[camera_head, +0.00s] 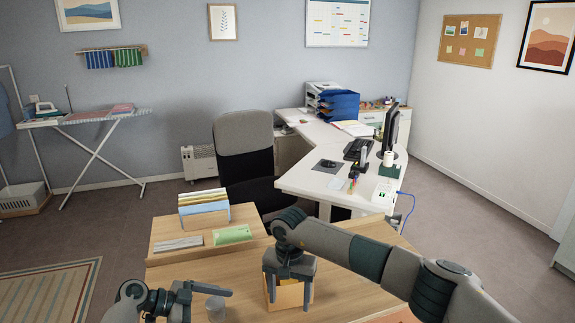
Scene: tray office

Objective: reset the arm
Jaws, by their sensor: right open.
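My right arm comes in from the right, and its gripper (289,298) points down at the front middle of the wooden desk. Its two fingers are apart, with a tan box (287,291) showing between and behind them. I cannot tell whether the fingers touch the box.
A raised wooden shelf (165,233) on the desk holds a file rack (204,205), a grey item (178,243) and a green packet (232,234). A chair (244,133) and a white desk (300,181) with a monitor (391,127) stand behind. Wood right of the box is partly bare.

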